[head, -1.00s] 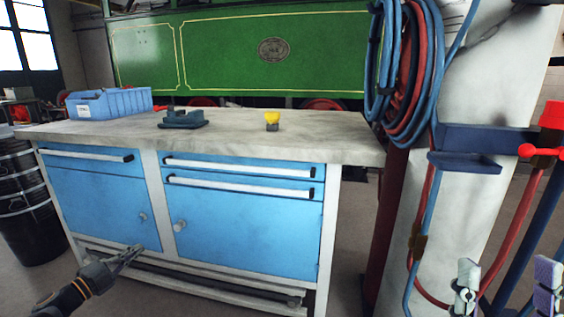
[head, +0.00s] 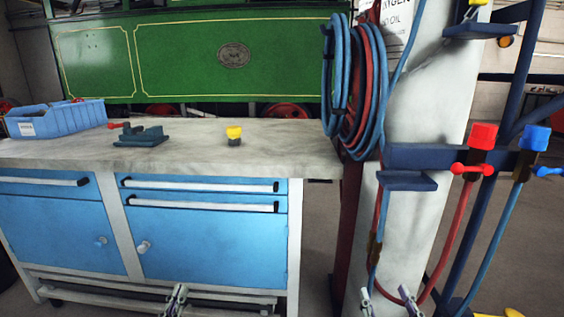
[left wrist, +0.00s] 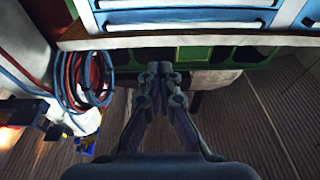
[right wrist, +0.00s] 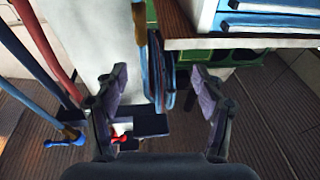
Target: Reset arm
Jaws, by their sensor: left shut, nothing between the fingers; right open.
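My left gripper (head: 176,300) is at the bottom edge of the head view, in front of the lower part of the blue workbench cabinet. In the left wrist view its fingers (left wrist: 160,75) are together with nothing between them. My right gripper (head: 387,303) is at the bottom edge of the head view, in front of the foot of the white pillar. In the right wrist view its fingers (right wrist: 158,78) are spread wide and empty. Only the fingertips of both grippers show in the head view.
The workbench (head: 280,150) carries a blue bin (head: 55,121), a dark teal vise-like tool (head: 141,137) and a small yellow-topped item (head: 234,135). Coiled hoses (head: 355,85) hang on the white pillar (head: 425,100). A small blue shelf (head: 407,181) and red and blue valve hoses stand at the right.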

